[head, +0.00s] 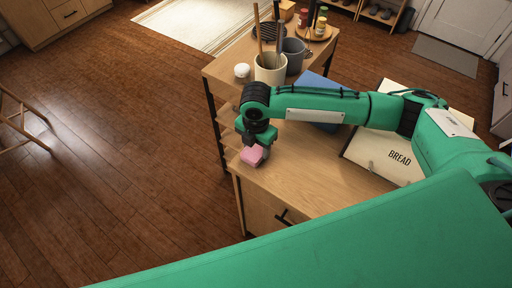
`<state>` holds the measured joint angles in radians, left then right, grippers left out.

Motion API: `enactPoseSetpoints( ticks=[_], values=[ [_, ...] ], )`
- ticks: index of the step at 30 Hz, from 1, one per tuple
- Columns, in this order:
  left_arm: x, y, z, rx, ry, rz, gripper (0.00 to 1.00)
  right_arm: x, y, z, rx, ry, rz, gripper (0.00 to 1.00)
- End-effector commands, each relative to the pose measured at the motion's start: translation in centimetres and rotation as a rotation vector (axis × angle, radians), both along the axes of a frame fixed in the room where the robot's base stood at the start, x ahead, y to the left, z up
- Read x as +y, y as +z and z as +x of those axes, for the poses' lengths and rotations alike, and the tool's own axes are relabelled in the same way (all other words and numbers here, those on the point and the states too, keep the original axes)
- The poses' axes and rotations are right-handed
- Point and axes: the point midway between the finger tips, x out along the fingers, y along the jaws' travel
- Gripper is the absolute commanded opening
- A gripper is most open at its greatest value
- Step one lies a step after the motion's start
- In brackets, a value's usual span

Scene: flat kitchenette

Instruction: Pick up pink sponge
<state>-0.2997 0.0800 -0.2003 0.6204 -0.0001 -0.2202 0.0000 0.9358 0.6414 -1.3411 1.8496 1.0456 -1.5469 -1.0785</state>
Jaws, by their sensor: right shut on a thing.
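The pink sponge (252,156) is at the left end of the wooden counter, at or just above its top; I cannot tell whether it touches the wood. My right gripper (257,147) comes down over the sponge from above and is shut on it. The fingers are small and partly hidden by the wrist. My left gripper does not show.
A cream crock (270,72) with utensils, a grey pot (294,58) and a white round object (242,70) stand farther back. The counter (300,180) in front is clear.

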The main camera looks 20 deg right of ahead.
Motion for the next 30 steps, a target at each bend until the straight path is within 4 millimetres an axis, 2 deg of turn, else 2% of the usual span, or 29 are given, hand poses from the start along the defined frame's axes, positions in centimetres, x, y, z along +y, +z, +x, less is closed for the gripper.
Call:
enactPoseSetpoints(
  ticks=[5,8,15,21,25,30],
  values=[
    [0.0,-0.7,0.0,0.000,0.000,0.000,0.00,0.0,2.5,0.1,-0.005,0.000,0.002,0.32],
    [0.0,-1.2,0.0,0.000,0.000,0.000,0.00,0.0,5.0,0.1,-0.006,0.001,0.002,0.32],
    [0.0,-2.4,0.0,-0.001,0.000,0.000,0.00,0.1,12.1,0.2,-0.008,0.000,0.003,0.32],
    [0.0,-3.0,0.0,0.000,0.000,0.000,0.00,0.0,16.6,0.1,-0.005,0.001,0.002,0.32],
    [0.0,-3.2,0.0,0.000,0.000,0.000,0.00,0.0,18.2,0.1,-0.003,-0.001,0.001,0.32],
    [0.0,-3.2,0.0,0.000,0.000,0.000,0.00,0.0,19.1,0.0,-0.001,0.000,0.001,0.32]
  ],
)
